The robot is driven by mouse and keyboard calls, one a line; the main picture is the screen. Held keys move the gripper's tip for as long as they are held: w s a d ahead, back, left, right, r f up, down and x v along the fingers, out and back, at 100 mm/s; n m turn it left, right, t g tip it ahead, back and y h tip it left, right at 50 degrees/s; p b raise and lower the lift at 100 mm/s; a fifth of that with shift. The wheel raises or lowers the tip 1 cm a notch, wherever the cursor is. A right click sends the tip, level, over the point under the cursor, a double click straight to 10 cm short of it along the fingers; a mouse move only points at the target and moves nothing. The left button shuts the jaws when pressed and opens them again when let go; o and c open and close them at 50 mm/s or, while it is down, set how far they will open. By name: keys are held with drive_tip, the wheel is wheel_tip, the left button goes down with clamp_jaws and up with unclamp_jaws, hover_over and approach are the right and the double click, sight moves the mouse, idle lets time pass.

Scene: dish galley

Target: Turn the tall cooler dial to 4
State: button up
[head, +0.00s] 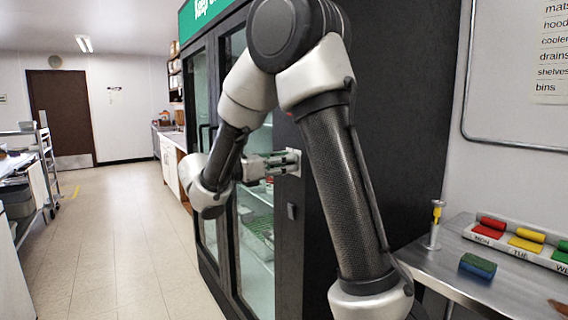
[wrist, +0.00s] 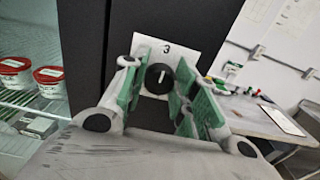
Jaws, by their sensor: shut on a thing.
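The tall cooler (head: 285,215) is a black cabinet with glass doors and a green sign. Its dial (wrist: 159,79) is a round black knob with a white pointer line, on a white plate (wrist: 190,50) that also shows in the head view (head: 294,158). The numeral 3 is visible above the knob, and the pointer points up, roughly toward it. Other numerals are hidden or out of view. My gripper (head: 281,163) is shut on the dial, with its green-padded fingers on either side of the knob. In the head view the fingers hide the knob.
A steel table (head: 450,270) at the right bears a labelled rack with coloured rolls, a blue-green sponge (head: 478,266) and a small stand with a yellow top (head: 436,222). Red-and-white tubs (wrist: 49,80) sit inside the cooler. Open floor (head: 115,240) lies to the left.

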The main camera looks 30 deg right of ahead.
drive_tip(key=shift+m, duration=0.3)
drive_tip(key=m, duration=1.1)
drive_tip(key=shift+s+f, duration=0.1)
idle(0.3)
drive_tip(key=o, duration=1)
drive_tip(key=a, duration=1.2)
drive_tip(key=shift+s, duration=0.25)
